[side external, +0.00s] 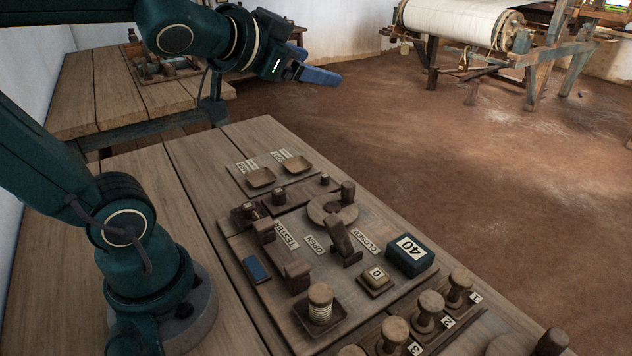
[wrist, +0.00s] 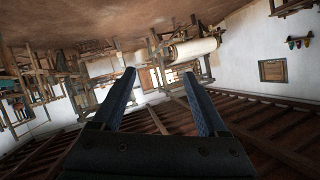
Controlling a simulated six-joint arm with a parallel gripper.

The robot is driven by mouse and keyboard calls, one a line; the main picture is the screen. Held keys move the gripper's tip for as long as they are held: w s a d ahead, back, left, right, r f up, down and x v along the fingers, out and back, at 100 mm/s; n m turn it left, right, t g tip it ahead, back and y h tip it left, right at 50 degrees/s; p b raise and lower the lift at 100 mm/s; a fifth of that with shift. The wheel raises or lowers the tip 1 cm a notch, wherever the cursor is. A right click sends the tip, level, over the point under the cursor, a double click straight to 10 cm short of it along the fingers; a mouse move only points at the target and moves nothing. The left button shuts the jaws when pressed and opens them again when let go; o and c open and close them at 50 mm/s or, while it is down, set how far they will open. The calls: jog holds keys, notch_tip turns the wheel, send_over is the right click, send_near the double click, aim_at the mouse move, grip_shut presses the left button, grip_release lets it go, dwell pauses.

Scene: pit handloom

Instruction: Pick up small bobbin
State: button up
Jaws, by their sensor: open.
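A bobbin (side external: 320,305) wound with pale thread stands upright in a square wooden tray near the front of the work board. Several wooden spool-shaped pieces stand by number labels at the lower right, such as the one by label 1 (side external: 460,286). Smaller pegs (side external: 278,196) stand farther back on the board. I cannot tell for sure which of these is the small bobbin. My gripper (side external: 322,66) is high above and beyond the board, pointing right. In the wrist view my gripper (wrist: 158,73) has its two blue fingers apart with nothing between them.
The board also holds a round wooden disc (side external: 333,209), a lever (side external: 342,240), a dark box marked 40 (side external: 410,255) and a blue block (side external: 257,269). Two shallow dishes (side external: 260,177) lie at the back. A loom (side external: 470,30) stands across the floor. Air around my gripper is clear.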

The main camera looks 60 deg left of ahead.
jog(key=w+d+r+m+t+h, duration=0.2)
jog(key=w+m+t, duration=0.1)
jog(key=w, duration=0.1)
jog(key=m+g+h, duration=1.2)
jog(key=h, duration=0.4)
send_over(315, 288)
jog(key=a, duration=0.1)
notch_tip(315, 288, down, 9)
notch_tip(315, 288, down, 15)
jog(key=shift+s+a+f, duration=0.1)
jog(key=shift+s, duration=0.05)
jog(key=shift+d+f, duration=0.25)
jog(key=shift+f, duration=0.05)
jog(key=shift+x, duration=2.3)
grip_shut()
